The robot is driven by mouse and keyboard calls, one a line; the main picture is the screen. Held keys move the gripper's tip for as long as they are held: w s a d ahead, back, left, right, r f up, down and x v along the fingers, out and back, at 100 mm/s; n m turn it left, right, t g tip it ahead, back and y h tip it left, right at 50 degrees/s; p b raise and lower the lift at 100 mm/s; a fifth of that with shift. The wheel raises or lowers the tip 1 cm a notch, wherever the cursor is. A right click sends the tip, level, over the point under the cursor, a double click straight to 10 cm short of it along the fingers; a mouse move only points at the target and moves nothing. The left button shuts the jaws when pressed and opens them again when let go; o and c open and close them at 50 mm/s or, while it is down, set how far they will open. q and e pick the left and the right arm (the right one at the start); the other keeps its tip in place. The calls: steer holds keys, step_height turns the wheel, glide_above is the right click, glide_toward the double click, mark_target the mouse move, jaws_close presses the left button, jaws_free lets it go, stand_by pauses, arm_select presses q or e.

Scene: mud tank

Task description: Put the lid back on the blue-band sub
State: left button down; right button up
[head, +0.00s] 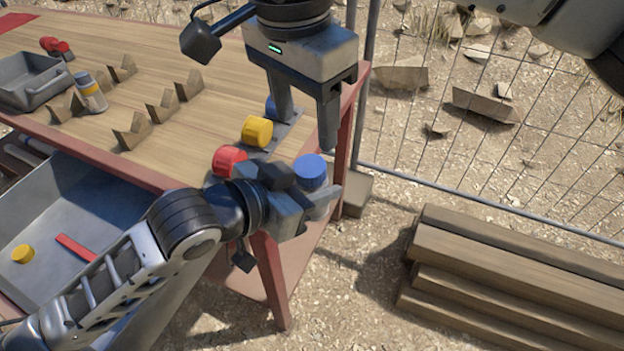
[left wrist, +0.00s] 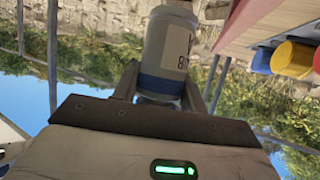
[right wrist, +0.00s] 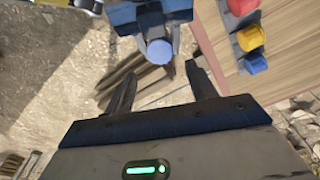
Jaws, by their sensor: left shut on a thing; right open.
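My left gripper (head: 322,200) is shut on a pale grey cylinder, the blue-band sub (left wrist: 170,40), which has a label and a blue section. Its round blue top shows in the head view (head: 310,170) and the right wrist view (right wrist: 159,51); I cannot tell if that blue is a lid. It is held off the table's corner. A blue cap-like piece (left wrist: 262,60) stands on the table beside yellow (head: 257,130) and red (head: 229,160) ones; in the head view it is partly hidden. My right gripper (head: 305,120) is open and empty, above the sub.
The wooden table (head: 60,160) carries several brown wedge blocks (head: 162,107), an orange-banded grey cylinder (head: 91,92) and a dark tray (head: 40,90). A grey bin (head: 95,195) below holds a yellow piece (head: 22,254). Stacked timbers (head: 500,270) and a wire fence (head: 500,195) stand at right.

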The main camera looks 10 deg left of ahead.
mark_target(309, 165)
arm_select(q)
steer(key=shift+r, duration=0.1)
arm_select(e)
steer(key=f, duration=0.8)
steer(key=shift+w+d, duration=0.25)
steer(key=c, duration=1)
steer(key=o, duration=1.1)
steer(key=shift+s+a+r, duration=0.15)
steer(key=shift+r, duration=2.15)
steer(key=o, duration=0.6)
steer(key=shift+c, duration=0.2)
